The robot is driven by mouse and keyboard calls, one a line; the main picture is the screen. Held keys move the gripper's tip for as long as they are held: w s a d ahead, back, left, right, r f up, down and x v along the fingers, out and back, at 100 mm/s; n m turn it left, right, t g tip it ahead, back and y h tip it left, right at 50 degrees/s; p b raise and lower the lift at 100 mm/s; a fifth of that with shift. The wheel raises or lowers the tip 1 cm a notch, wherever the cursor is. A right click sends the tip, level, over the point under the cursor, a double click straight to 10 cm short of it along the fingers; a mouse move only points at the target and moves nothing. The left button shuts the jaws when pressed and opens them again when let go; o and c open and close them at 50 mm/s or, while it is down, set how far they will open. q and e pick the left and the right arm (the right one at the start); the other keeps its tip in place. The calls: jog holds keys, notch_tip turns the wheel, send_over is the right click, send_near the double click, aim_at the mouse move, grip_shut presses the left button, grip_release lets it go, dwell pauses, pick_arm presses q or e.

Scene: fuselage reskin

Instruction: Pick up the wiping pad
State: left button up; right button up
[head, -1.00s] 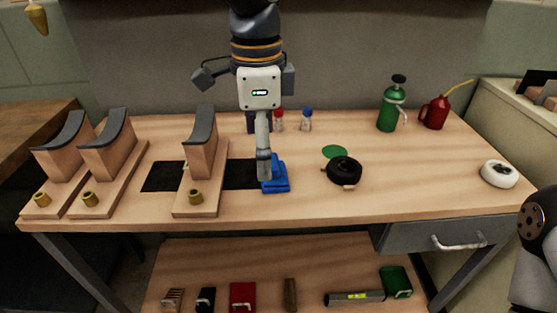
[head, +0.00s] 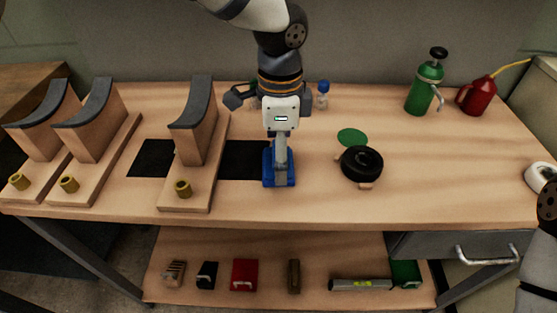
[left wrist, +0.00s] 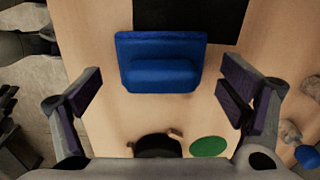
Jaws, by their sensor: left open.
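The wiping pad is a blue block with a raised blue grip (head: 291,181) and lies on the workbench near its middle. The left wrist view shows the pad (left wrist: 160,83) centred between the two fingers, a little beyond their tips. My left gripper (head: 280,158) points down over the pad in the head view and hides part of it. In the left wrist view the left gripper (left wrist: 163,92) is open, with dark finger pads wide apart and nothing between them. Of my right arm only a link shows at the right edge; its gripper is out of view.
A black round tool (head: 361,164) and green disc (head: 352,137) lie to the right. A green bottle (head: 424,90) and red oil can (head: 477,97) stand at back right.

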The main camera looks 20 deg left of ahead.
pick_arm(q)
jog(key=shift+f, duration=0.3)
jog(key=c, duration=1.2)
jog(key=shift+c, duration=0.2)
notch_tip(320, 180, up, 3)
jog(key=shift+w+r, duration=0.1)
jog(key=shift+w, duration=0.05)
jog(key=s+d+r+p, duration=0.2)
jog(key=s+d+r, duration=0.6)
jog(key=s+r, duration=0.2)
jog(key=shift+s+d+p, duration=0.2)
jog(key=shift+s+p, duration=0.2)
jog(key=shift+s, duration=0.35)
pick_arm(e)
jog(key=shift+t, duration=0.7)
jog(key=w+r, duration=0.3)
jog(key=shift+w+r, duration=0.2)
jog(key=shift+w, duration=0.1)
